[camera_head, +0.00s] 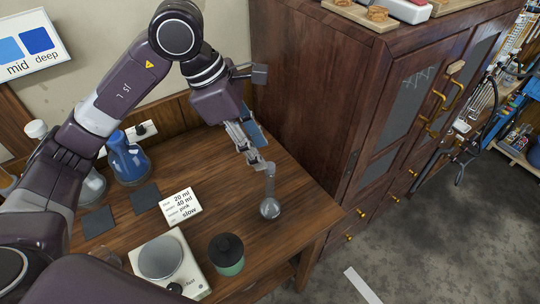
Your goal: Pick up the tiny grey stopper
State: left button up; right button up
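A small clear round-bottomed flask (270,208) with a tall neck stands near the right end of the wooden bench. My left gripper (257,162) comes down from above, with its fingertips right at the top of the flask's neck. The tiny grey stopper cannot be told apart for sure: a small grey shape at the neck's top blends with the fingertips. Whether the fingers are closed on anything there is too small to tell. My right gripper is not in view.
A tall wooden cabinet (310,95) stands close behind the gripper on the right.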

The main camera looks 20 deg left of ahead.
aim_at(271, 166)
pick_arm(q)
jog(key=shift+s+d+f+p, duration=0.1)
jog(key=shift+d+f+p, duration=0.3)
jog(key=shift+f, duration=0.15)
jog(key=shift+s+d+f+p, duration=0.1)
jog(key=shift+d+f+p, duration=0.25)
jog(key=shift+f, duration=0.15)
jog(key=x, duration=0.1)
jog(key=p+x, duration=0.1)
jog(key=x, duration=0.1)
jog(key=shift+w+d+f, duration=0.1)
jog(key=shift+w+f, duration=0.05)
jog(key=shift+w, duration=0.15)
jog(key=shift+f, duration=0.2)
jog(key=shift+c, duration=0.6)
jog(key=c, duration=0.5)
jog(key=shift+c, duration=0.8)
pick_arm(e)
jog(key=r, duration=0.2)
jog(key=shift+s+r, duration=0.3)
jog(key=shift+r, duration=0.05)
